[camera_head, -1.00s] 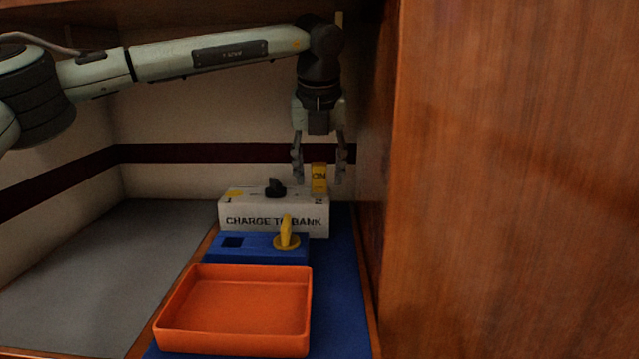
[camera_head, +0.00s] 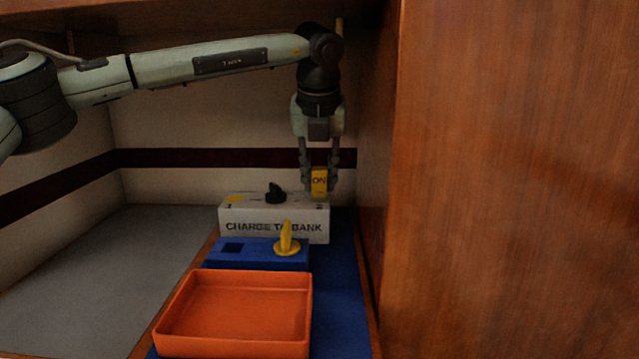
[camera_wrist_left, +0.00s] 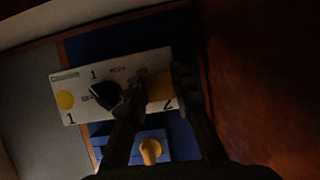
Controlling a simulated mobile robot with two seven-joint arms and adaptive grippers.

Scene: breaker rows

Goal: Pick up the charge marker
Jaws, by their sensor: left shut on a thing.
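The charge marker, a yellow block reading "ON" (camera_head: 319,176), stands upright at the right end of the white box marked "CHARGE TO BANK" (camera_head: 270,227). My left gripper (camera_head: 319,187) points down and is shut on the marker, with one finger on each side. In the left wrist view the marker (camera_wrist_left: 158,87) shows as a yellow patch between the dark fingers, partly hidden by them. I cannot see a gap between the marker and the box. My right gripper is in no view.
A black knob (camera_head: 275,194) sits on the box. In front are a blue block (camera_head: 262,262) holding a yellow upright piece (camera_head: 286,238), and an orange tray (camera_head: 235,345), which looks empty. A wooden wall (camera_head: 510,200) stands close on the right. Grey surface (camera_head: 100,270) lies clear on the left.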

